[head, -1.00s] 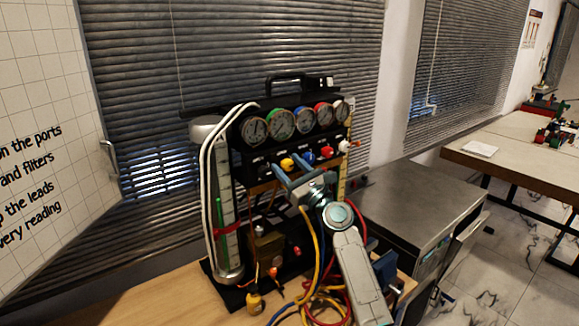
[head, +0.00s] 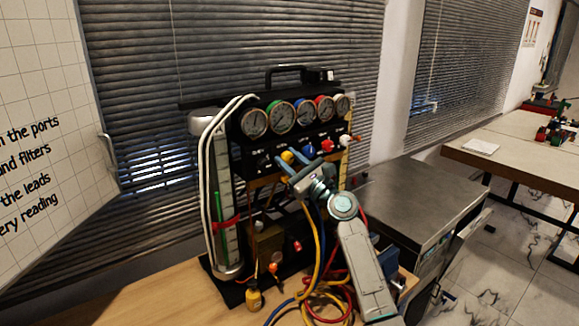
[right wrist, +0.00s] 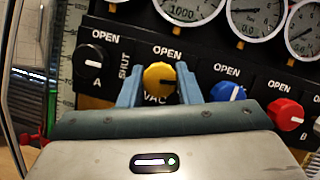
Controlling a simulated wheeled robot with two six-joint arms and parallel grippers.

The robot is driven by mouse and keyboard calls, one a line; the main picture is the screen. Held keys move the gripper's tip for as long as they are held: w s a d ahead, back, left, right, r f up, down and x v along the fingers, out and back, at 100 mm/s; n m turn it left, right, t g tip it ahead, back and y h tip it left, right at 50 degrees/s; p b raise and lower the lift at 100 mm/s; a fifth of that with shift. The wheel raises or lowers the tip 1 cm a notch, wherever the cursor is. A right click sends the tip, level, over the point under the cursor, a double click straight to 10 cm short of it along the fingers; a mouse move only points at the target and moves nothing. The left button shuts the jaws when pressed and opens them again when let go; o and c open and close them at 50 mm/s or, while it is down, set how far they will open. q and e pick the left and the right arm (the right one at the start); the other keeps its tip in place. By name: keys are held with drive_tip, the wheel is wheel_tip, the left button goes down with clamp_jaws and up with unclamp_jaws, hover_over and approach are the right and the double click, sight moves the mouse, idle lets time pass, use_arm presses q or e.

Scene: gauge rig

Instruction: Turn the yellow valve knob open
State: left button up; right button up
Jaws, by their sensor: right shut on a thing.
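The yellow valve knob (right wrist: 160,79) sits on the black panel below the gauges, between a black knob and a blue knob. "OPEN" is printed above it, "SHUT" at its left and "VAC" below, partly hidden. My right gripper (right wrist: 159,88) is shut on the yellow knob, with one blue-grey finger at each side. In the head view the yellow knob (head: 287,156) shows between the fingertips of my right gripper (head: 291,161). My left gripper is not in view.
The blue knob (right wrist: 227,91) and red knob (right wrist: 285,114) are close at the right; the black knob (right wrist: 92,62) is at the left. Several gauges (head: 282,117) sit above. Coloured hoses (head: 317,250) hang below the gripper onto the wooden bench (head: 190,293).

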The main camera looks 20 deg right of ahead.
drive_tip(key=n+g+b, duration=0.1)
drive_tip(key=n, duration=0.1)
drive_tip(key=n+y+b, duration=0.1)
drive_tip(key=n+b, duration=0.1)
drive_tip(key=n, duration=0.1)
drive_tip(key=shift+f+g+y, duration=0.2)
drive_tip(key=shift+g+y, duration=0.1)
drive_tip(key=shift+g, duration=0.1)
drive_tip(key=n+g+b, duration=0.1)
drive_tip(key=n, duration=0.1)
drive_tip(key=n+g+b, duration=0.1)
drive_tip(key=n, duration=0.1)
drive_tip(key=shift+d+r+n+y, duration=0.1)
drive_tip(key=shift+n+y, duration=0.2)
drive_tip(key=shift+y, duration=0.1)
drive_tip(key=n, duration=0.2)
drive_tip(key=n+g, duration=0.1)
drive_tip(key=n, duration=0.1)
drive_tip(key=shift+r+g, duration=0.15)
drive_tip(key=shift+g, duration=0.15)
drive_tip(key=n+g, duration=0.1)
drive_tip(key=n, duration=0.2)
drive_tip(key=shift+h, duration=0.3)
drive_tip(key=shift+n+h, duration=0.3)
drive_tip(key=shift+n, duration=0.5)
drive_tip(key=o, duration=1)
drive_tip(key=shift+c, duration=0.2)
